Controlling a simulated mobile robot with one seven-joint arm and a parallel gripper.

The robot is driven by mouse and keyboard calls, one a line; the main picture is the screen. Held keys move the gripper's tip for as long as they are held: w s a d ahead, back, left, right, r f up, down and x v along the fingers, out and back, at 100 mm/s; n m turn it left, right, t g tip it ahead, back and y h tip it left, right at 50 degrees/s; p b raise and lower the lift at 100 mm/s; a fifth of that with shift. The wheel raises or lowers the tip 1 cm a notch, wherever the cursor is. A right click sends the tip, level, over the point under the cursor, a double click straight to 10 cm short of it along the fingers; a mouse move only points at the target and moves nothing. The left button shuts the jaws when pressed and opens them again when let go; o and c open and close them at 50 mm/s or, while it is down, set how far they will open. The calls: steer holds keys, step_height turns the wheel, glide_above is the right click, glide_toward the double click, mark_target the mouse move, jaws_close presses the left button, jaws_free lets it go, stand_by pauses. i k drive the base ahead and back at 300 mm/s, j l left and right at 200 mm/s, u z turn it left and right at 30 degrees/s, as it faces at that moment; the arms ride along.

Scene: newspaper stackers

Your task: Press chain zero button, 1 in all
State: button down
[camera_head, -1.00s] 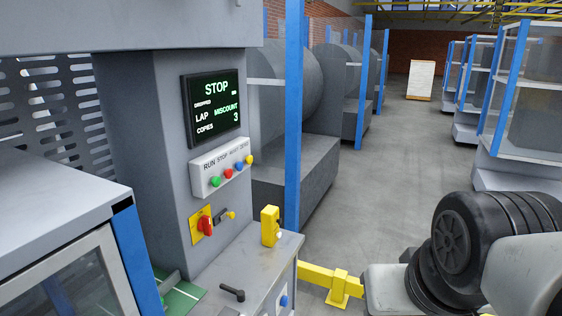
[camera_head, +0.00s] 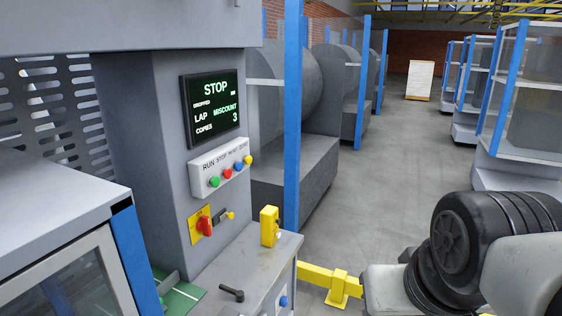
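A light button panel (camera_head: 219,168) is fixed on the grey machine column below a dark display. Its labels read RUN, STOP and two smaller words, the last of which looks like ZERO. It carries a green button (camera_head: 214,182), a red button (camera_head: 227,173), a blue button (camera_head: 239,167) and a yellow button (camera_head: 248,160) at the right end. The display (camera_head: 211,107) reads STOP, LAP, MISCOUNT and COPIES 3. My gripper is not in view; nothing touches the panel.
A red rotary switch (camera_head: 204,225) on a yellow plate sits below the panel. A yellow box (camera_head: 269,226) and a black lever (camera_head: 232,293) are on the ledge. A blue post (camera_head: 292,120) and yellow floor rail (camera_head: 318,275) stand right. The aisle floor (camera_head: 400,150) is clear.

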mark_target(248, 160)
steer(key=i+l+u, duration=0.1)
steer(key=u, duration=0.65)
steer(key=i+l+u, duration=0.25)
steer(key=l+u, duration=0.25)
steer(key=i+l+u, duration=0.1)
steer(key=l+u, duration=0.2)
steer(key=l, duration=0.15)
steer(key=i+l, duration=0.1)
steer(key=l, duration=0.55)
steer(key=i+l+u, duration=0.1)
steer(key=l, duration=0.5)
